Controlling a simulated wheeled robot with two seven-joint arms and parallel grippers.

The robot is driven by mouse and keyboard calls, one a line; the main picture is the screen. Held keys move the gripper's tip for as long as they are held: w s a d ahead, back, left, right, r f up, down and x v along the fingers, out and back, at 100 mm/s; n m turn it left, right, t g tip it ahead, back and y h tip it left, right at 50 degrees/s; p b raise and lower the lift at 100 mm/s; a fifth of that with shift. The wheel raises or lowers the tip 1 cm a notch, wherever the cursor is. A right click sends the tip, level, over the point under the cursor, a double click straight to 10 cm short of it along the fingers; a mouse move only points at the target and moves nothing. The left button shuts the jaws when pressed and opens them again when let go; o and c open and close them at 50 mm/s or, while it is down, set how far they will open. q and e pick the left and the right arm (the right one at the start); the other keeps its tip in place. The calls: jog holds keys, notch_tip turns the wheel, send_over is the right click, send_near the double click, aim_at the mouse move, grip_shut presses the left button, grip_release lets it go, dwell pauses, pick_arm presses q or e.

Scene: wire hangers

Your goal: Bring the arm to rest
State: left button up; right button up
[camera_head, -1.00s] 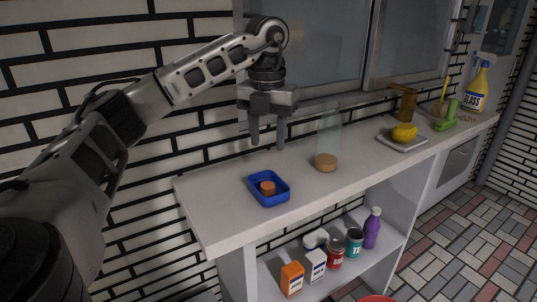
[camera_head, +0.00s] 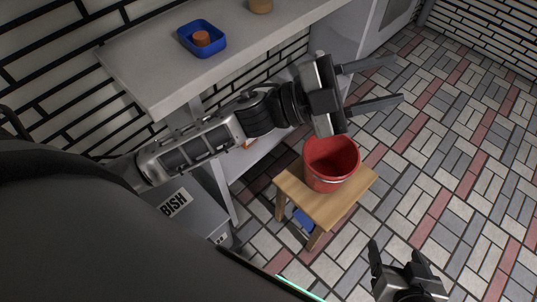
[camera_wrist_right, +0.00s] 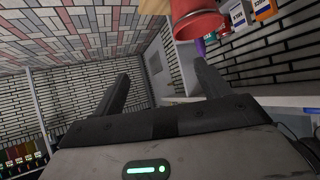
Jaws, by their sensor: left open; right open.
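My left gripper (camera_head: 398,84) is open and empty. It reaches out to the right past the counter's front edge, above and beyond the red bucket as the picture shows it. My right gripper (camera_head: 391,250) is at the bottom right of the head view, open, with the tiled floor behind it. In the right wrist view its two fingers (camera_wrist_right: 160,88) stand wide apart with nothing between them. My left arm hides part of the lower shelf.
A red bucket (camera_head: 331,162) stands on a wooden stool (camera_head: 293,190); the bucket also shows in the wrist view (camera_wrist_right: 196,20). A white counter (camera_head: 130,62) holds a blue tray (camera_head: 222,46) with a brown piece (camera_head: 201,38). A grey bin (camera_head: 190,212) stands at left. Floor at right is clear.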

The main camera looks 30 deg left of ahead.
pick_arm(q)
jog(key=s+a+f+n+t+y, duration=0.15)
jog(key=a+f+n+y, duration=0.25)
jog(key=f+n+y, duration=0.4)
jog(key=s+a+f+n+t+y, duration=0.1)
jog(key=a+f+n+t+y, duration=0.2)
jog(key=a+f+n+y, duration=0.45)
jog(key=s+f+n+g+y, duration=0.1)
jog(key=s+f+n+g, duration=0.3)
jog(key=s+f, duration=0.5)
notch_tip(320, 180, down, 3)
jog(key=shift+r+n, duration=0.1)
jog(key=shift+n, duration=0.55)
jog(key=shift+d+g, duration=0.1)
jog(key=shift+g, duration=0.15)
